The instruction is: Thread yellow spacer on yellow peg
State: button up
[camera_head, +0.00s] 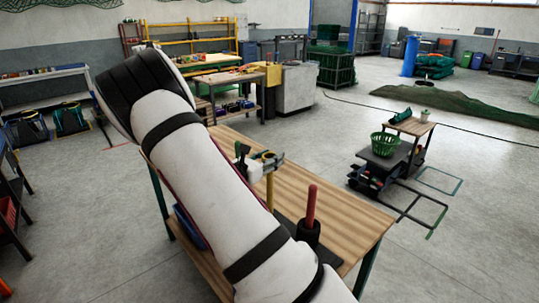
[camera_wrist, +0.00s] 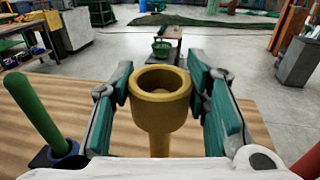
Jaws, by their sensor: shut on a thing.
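The yellow spacer (camera_wrist: 160,84), a thick ring with an open hole facing up, is between the green fingers of my gripper (camera_wrist: 163,92) in the wrist view. My gripper is shut on its sides. The yellow peg (camera_wrist: 159,142) shows as a narrower upright post directly below the spacer, in line with it. I cannot tell whether the peg's tip is inside the hole. In the head view the yellow peg (camera_head: 269,190) stands on the wooden table, with my gripper (camera_head: 264,160) at its top. My arm hides part of the table there.
A green peg (camera_wrist: 34,108) with a blue ring (camera_wrist: 62,158) at its base stands left in the wrist view. A red peg (camera_head: 311,205) with a dark ring (camera_head: 308,232) stands close right of the yellow peg. The wooden table (camera_head: 345,222) is bare around its right end.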

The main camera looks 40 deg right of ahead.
jog(key=shift+f, duration=0.1)
jog(key=o, duration=1.2)
jog(key=shift+a, duration=0.1)
jog(key=a, duration=0.4)
jog(key=s+a, duration=0.1)
jog(key=a, duration=0.6)
jog(key=shift+s+a+r, duration=0.3)
jog(key=shift+s+a, duration=0.05)
